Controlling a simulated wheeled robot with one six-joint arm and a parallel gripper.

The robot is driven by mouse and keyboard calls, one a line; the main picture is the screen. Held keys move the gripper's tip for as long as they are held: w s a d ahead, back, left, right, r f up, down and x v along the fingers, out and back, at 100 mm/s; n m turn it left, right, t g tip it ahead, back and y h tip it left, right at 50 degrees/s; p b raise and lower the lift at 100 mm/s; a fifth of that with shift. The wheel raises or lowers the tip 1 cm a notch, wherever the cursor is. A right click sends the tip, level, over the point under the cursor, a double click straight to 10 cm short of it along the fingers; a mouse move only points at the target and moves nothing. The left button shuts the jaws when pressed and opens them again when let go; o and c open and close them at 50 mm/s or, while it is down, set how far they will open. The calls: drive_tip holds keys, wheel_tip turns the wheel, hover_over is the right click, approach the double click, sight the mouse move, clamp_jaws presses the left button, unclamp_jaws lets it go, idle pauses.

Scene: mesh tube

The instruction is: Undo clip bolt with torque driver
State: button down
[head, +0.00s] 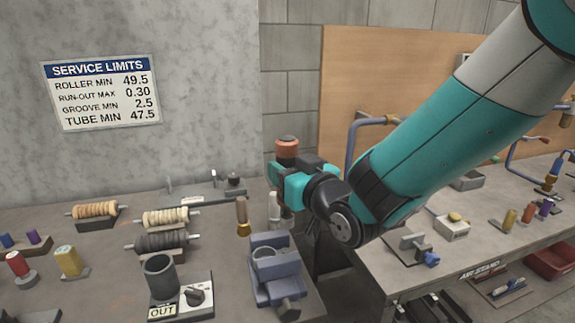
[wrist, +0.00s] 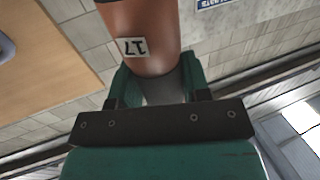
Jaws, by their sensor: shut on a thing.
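My gripper (head: 288,178) is shut on an orange-brown cylindrical handle (head: 287,146), apparently the torque driver. In the wrist view the handle (wrist: 140,25) stands between both fingers (wrist: 158,88) and bears a white label with "17", upside down. In the head view the handle is roughly upright above the front bench edge. A pale grey shaft-like piece (head: 273,211) shows below the gripper; I cannot tell whether it belongs to the driver. A blue-grey vise (head: 276,287) with a round ring in its jaws stands below. I cannot make out the clip bolt.
A brown and brass tool (head: 242,215) stands upright just left of the gripper. A dark cup (head: 160,277) and a knob on an "OUT" plate stand left of the vise. Ribbed rollers (head: 165,217) lie behind. A gap separates this bench from the right bench (head: 375,262).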

drive_tip(key=shift+a+f+b, duration=0.25)
drive_tip(key=shift+f+b, duration=0.05)
drive_tip(key=shift+f, duration=0.25)
wheel_tip(320, 180, down, 4)
drive_tip(key=shift+f+b, duration=0.1)
drive_tip(key=shift+b, duration=1.1)
drive_tip(key=shift+f+b, duration=0.5)
drive_tip(key=shift+b, duration=0.2)
drive_tip(key=shift+s+b, duration=0.15)
drive_tip(key=shift+b, duration=0.45)
drive_tip(key=shift+s+d+f+b, duration=0.1)
drive_tip(key=shift+f+b, duration=0.65)
drive_tip(key=shift+b, duration=0.45)
idle(0.9)
drive_tip(key=shift+r, duration=0.2)
